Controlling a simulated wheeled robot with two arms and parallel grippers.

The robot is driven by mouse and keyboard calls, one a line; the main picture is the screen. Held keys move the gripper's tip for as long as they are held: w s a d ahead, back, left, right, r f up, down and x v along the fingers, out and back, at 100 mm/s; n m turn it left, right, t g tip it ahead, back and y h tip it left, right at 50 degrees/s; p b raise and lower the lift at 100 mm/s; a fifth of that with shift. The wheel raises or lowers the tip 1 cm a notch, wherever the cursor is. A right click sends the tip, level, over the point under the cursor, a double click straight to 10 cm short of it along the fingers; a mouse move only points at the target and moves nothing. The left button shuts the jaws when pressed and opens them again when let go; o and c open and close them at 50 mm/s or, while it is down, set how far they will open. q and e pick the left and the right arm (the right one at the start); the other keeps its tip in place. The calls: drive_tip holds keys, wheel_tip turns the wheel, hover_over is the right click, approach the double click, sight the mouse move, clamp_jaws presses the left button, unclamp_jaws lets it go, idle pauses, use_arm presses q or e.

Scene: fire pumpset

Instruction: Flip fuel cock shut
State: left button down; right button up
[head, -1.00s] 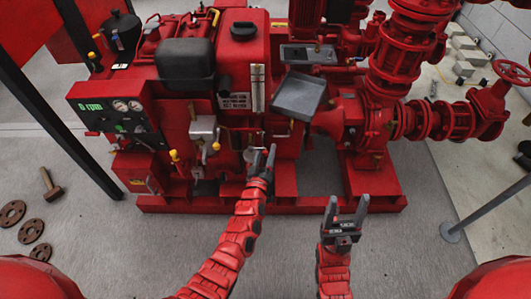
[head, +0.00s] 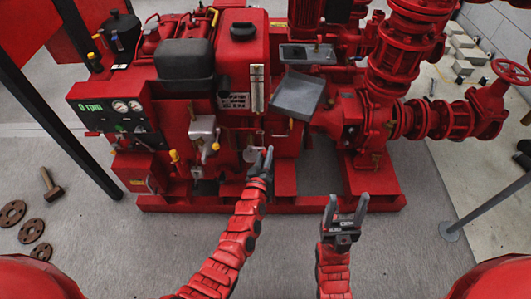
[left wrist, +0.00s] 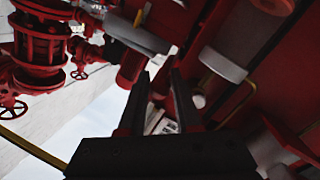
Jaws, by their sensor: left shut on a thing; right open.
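My left gripper (head: 265,160) is at the front of the red pumpset (head: 285,180), below the fuel tank (head: 243,55) and its sight gauge (head: 257,90). It is shut on a small part there, apparently the fuel cock's lever. The fingers hide most of it, so I cannot tell the cock's angle. In the left wrist view the two dark fingers (left wrist: 160,85) point into the machine, with a thin brass-coloured rod (left wrist: 238,102) to their right. My right gripper (head: 345,212) is open and empty, in front of the base frame.
A hammer (head: 51,184) and rusty flanges (head: 31,230) lie on the floor.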

use_arm(q)
drive_tip(key=c, duration=0.6)
unclamp_jaws()
drive_tip(key=shift+a+r, duration=0.1)
drive_tip(key=shift+a, duration=0.05)
drive_tip(key=p+v, duration=0.2)
drive_tip(key=v, duration=1.5)
drive_tip(key=shift+s, duration=0.2)
